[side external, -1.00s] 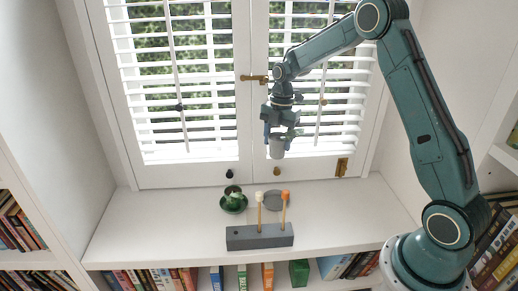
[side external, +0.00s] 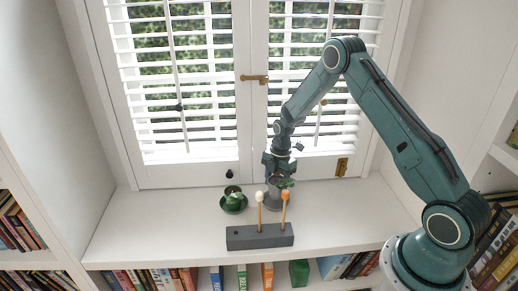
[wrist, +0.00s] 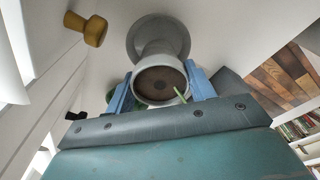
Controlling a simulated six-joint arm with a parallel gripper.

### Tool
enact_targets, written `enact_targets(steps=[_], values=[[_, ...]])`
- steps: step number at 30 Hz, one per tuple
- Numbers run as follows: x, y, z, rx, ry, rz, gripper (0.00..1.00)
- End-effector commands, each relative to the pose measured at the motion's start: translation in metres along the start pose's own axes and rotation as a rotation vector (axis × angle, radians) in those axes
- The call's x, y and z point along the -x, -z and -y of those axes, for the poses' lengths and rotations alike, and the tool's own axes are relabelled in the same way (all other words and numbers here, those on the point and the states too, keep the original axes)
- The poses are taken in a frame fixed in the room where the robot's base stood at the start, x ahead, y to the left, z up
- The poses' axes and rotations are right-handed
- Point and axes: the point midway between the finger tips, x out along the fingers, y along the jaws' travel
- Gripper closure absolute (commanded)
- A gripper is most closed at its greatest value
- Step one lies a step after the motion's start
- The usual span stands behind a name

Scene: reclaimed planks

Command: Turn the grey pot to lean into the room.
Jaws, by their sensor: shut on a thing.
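My gripper (side external: 279,180) is low over the sill, its two blue fingers (wrist: 160,88) shut on the grey pot (wrist: 160,62) from either side. The grey saucer (wrist: 134,38) lies just beyond the pot. In the side view the saucer (side external: 269,205) is under the gripper, and the pot is mostly hidden by the gripper. Whether the pot touches the saucer is hard to tell.
A green pot on a green saucer (side external: 233,203) stands left of my gripper. In front is a grey block (side external: 258,237) with two upright sticks, one white-tipped and one orange-tipped (side external: 285,196), close to my gripper. The shuttered window is behind. The sill's left and right ends are clear.

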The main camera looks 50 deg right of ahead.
Motion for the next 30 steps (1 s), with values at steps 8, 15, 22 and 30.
enact_targets(steps=[8, 15, 22, 30], values=[[-0.005, -0.001, 0.0, 0.001, 0.001, 0.0, 0.82], [-0.015, -0.002, 0.0, 0.001, 0.002, 0.0, 0.82], [-0.025, -0.003, -0.001, 0.001, 0.002, 0.0, 0.82], [-0.03, -0.004, 0.0, 0.001, 0.003, 0.0, 0.82]])
